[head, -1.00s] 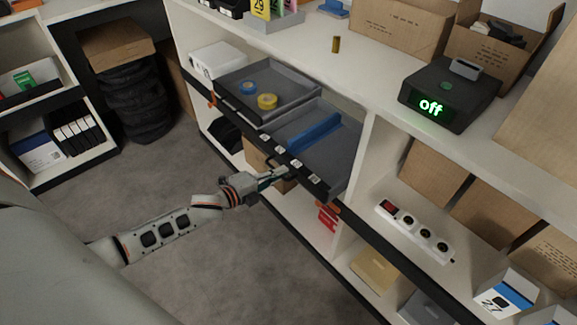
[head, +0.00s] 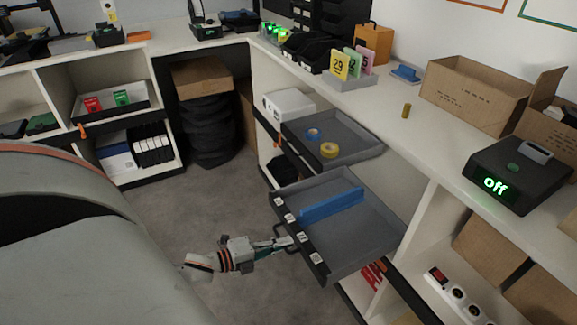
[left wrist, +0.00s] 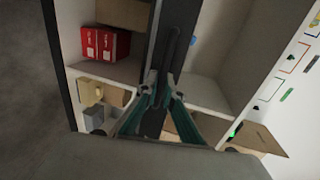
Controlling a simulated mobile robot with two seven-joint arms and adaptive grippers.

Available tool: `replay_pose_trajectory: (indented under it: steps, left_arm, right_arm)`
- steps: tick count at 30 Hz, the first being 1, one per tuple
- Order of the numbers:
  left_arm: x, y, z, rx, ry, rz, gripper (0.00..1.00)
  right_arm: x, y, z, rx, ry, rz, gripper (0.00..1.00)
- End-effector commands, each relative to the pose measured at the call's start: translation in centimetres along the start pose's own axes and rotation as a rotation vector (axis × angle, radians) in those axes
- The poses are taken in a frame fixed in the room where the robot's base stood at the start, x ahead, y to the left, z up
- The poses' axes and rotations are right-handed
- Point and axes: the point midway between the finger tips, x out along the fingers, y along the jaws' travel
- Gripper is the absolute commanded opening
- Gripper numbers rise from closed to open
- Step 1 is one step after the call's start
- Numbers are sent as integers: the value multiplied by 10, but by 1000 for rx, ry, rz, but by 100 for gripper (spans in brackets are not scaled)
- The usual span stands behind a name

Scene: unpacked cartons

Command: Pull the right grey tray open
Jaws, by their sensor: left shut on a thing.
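The right grey tray (head: 365,238) is pulled well out of the shelf unit, with a blue divider (head: 332,205) across it and a dark front edge with several pale labels. My left gripper (head: 286,243) is at the front of this tray, shut on its dark handle (head: 287,246). In the left wrist view the gripper's two fingers (left wrist: 159,92) close at the dark tray front (left wrist: 172,45). The exact finger contact is hard to make out there. My right gripper is in neither view.
The left grey tray (head: 358,137) holds blue tape (head: 313,134) and yellow tape (head: 329,150), and also sticks out. A black "off" device (head: 520,173) and cartons (head: 474,92) stand on the counter. The grey floor (head: 215,210) in front of the shelves is clear.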

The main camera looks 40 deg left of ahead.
Motion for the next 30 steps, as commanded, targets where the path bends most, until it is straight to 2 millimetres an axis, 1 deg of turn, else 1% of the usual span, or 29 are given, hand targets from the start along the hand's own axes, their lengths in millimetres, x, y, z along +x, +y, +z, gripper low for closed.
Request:
replay_pose_trajectory:
  steps: [8, 9, 10, 11, 20, 23, 26, 30]
  left_arm:
    - [0, 0, -1, -1, 1, -1, 0]
    - [0, 0, -1, -1, 1, -1, 15]
    - [0, 0, -1, -1, 1, -1, 22]
    - [0, 0, -1, -1, 1, -1, 24]
    - [0, 0, 0, -1, 0, 0, 24]
    - [-4, 1, 0, -1, 1, 1, 24]
    - [-14, 1, 0, -1, 0, 2, 24]
    - [-39, 2, 0, -2, 0, 3, 24]
  right_arm:
    - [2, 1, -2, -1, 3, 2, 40]
    - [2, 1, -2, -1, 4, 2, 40]
    - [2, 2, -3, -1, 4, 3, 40]
    - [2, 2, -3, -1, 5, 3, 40]
    - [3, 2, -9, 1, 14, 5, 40]
    - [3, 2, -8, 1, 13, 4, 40]
    - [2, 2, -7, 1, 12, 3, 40]
    - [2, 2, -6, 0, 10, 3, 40]
